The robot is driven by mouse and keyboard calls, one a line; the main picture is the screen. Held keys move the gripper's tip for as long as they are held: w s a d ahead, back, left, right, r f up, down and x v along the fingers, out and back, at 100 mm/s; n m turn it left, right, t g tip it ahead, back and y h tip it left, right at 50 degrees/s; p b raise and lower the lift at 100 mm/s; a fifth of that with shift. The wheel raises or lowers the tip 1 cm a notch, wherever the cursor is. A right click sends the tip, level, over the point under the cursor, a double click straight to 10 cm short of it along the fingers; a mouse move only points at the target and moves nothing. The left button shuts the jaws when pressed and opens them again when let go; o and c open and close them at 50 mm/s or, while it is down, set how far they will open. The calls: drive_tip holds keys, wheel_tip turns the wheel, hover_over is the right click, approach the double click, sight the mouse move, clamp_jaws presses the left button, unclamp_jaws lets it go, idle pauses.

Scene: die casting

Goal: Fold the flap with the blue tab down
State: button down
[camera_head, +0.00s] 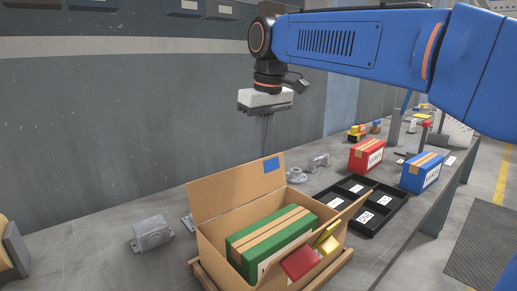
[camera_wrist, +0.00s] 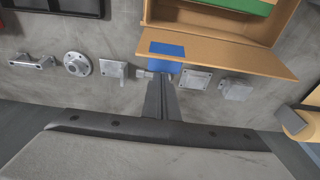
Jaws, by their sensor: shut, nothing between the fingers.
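An open cardboard box (camera_head: 222,235) stands on the bench. Its back flap (camera_head: 225,191) stands up and leans outward, with a blue tab (camera_head: 271,164) near its right end. In the wrist view the flap (camera_wrist: 225,58) lies across the top, with the blue tab (camera_wrist: 167,49) at its left end. My gripper (camera_head: 267,150) is shut and empty, pointing down just behind the flap near the tab. In the wrist view the fingertips (camera_wrist: 160,77) are close to the flap's outer edge by the tab. Whether they touch it I cannot tell.
Metal parts such as a grey block (camera_head: 152,233) lie along the wall. A black tray (camera_head: 382,211), a red box (camera_head: 366,155) and a blue box (camera_head: 421,173) stand to the right.

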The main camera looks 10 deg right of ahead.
drive_tip(key=s+d+t+y, duration=0.1)
drive_tip(key=s+d+r+t+y, duration=0.1)
drive_tip(key=s+t, duration=0.1)
drive_tip(key=shift+s+r, duration=0.1)
drive_tip(key=shift+r, duration=0.1)
drive_tip(key=s+d+t+y, duration=0.2)
drive_tip(key=s+t, duration=0.1)
drive_tip(key=shift+d+t, duration=0.15)
drive_tip(key=shift+t, duration=0.15)
drive_tip(key=s+d+f, duration=0.1)
drive_tip(key=s, duration=0.1)
drive_tip(key=s+d+f, duration=0.1)
drive_tip(key=s, duration=0.1)
drive_tip(key=s+d+f, duration=0.2)
drive_tip(key=shift+s+f, duration=0.1)
drive_tip(key=shift+f, duration=0.2)
drive_tip(key=shift+r, duration=0.1)
